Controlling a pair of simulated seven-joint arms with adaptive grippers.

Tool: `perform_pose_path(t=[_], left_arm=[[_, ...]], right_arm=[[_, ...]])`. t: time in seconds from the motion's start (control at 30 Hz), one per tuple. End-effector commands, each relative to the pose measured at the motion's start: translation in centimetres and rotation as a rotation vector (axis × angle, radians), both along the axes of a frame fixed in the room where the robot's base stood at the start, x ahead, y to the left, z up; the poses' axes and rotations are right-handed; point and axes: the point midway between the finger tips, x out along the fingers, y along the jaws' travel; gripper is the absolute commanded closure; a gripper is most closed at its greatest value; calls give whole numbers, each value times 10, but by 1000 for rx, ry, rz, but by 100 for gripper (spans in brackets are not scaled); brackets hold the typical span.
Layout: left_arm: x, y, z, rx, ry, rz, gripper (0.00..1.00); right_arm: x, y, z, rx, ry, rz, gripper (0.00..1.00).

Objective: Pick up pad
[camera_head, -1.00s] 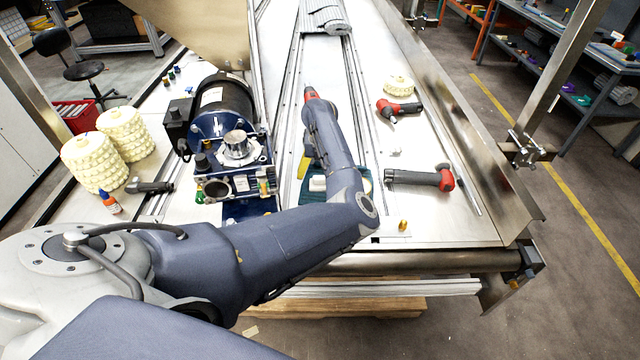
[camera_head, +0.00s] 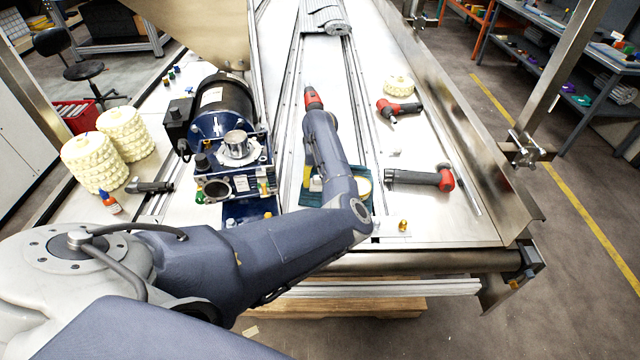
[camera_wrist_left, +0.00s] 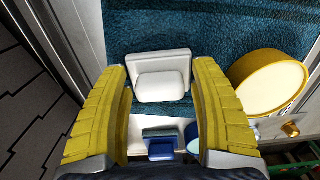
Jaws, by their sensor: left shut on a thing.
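A white pad (camera_wrist_left: 161,88), a small block with rounded corners on a squarish backing, shows in the left wrist view against a teal mat (camera_wrist_left: 235,38). My left gripper (camera_wrist_left: 160,80) has its two yellow fingers on either side of the pad and is shut on it. I cannot tell whether the pad is clear of the mat. In the head view my left arm hides the pad and most of the gripper; some yellow finger (camera_head: 307,173) shows beside the wrist. My right gripper is not in view.
A round yellow tin (camera_wrist_left: 268,84) stands right of the gripper. A blue piece (camera_wrist_left: 161,149) shows low between the fingers. In the head view a motor pump (camera_head: 232,150) stands left of my arm, and a red-and-black tool (camera_head: 420,178) lies to the right.

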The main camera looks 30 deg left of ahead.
Motion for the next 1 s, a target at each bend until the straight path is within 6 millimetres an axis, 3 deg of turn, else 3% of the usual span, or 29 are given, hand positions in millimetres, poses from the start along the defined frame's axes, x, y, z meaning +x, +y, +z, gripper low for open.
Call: perform_pose_path(t=[0.17, 0.67, 0.87, 1.0], left_arm=[[0, 0, 0, 0, 0, 0, 67], [0, 0, 4, -1, -1, 0, 68], [1, -1, 24, -1, -3, 0, 68], [2, -1, 49, 0, -5, 1, 68]], right_arm=[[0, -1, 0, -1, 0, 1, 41], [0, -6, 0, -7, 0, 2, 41], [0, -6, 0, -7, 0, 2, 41], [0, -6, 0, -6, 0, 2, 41]])
